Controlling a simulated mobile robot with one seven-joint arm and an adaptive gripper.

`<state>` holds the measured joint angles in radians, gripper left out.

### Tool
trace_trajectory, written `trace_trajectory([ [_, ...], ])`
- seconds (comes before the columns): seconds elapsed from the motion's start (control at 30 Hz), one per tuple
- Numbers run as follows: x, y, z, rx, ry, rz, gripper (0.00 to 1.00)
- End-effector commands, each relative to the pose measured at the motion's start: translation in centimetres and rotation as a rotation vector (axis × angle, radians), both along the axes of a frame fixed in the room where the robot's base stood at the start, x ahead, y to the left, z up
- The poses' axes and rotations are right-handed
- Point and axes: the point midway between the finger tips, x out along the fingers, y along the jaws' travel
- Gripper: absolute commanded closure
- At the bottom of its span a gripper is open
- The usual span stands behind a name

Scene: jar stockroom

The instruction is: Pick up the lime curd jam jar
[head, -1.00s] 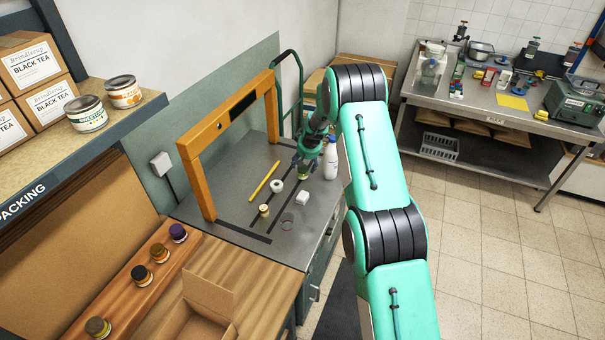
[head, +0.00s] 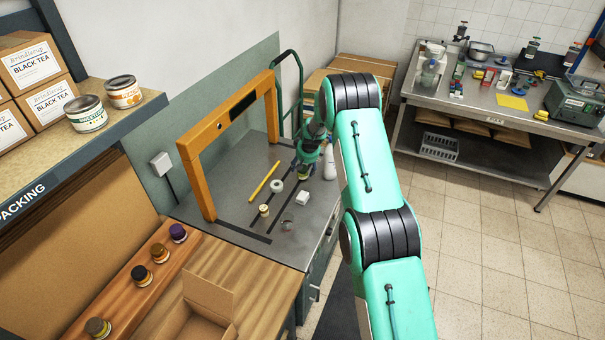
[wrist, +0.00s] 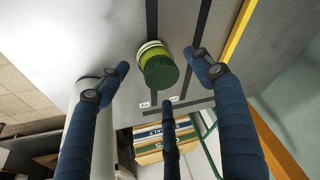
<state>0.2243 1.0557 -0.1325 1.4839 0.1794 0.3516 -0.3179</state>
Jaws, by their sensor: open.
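A jar with a green lid and a pale band, which I take to be the lime curd jar (wrist: 158,66), stands on the grey bench in the wrist view. Its label cannot be read. In the head view the jar (head: 304,176) shows only as a small green patch under my gripper (head: 305,164). In the wrist view my gripper (wrist: 160,88) is open, its blue fingers spread around the near side of the jar with gaps between. No contact is visible.
A white bottle (head: 330,165) stands close to the right of my gripper. An orange arch (head: 193,165) spans the bench at left. Several other jars stand on a wooden step.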

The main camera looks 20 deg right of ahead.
Motion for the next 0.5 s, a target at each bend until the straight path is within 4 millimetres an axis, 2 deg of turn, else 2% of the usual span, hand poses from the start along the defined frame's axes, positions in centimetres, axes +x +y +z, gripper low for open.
trace_trajectory([
  [0.2, 0.6, 0.1, -2.0, 0.000, 0.001, 0.000, 0.34],
  [0.5, 1.3, 0.0, -3.4, 0.000, -0.001, 0.000, 0.34],
])
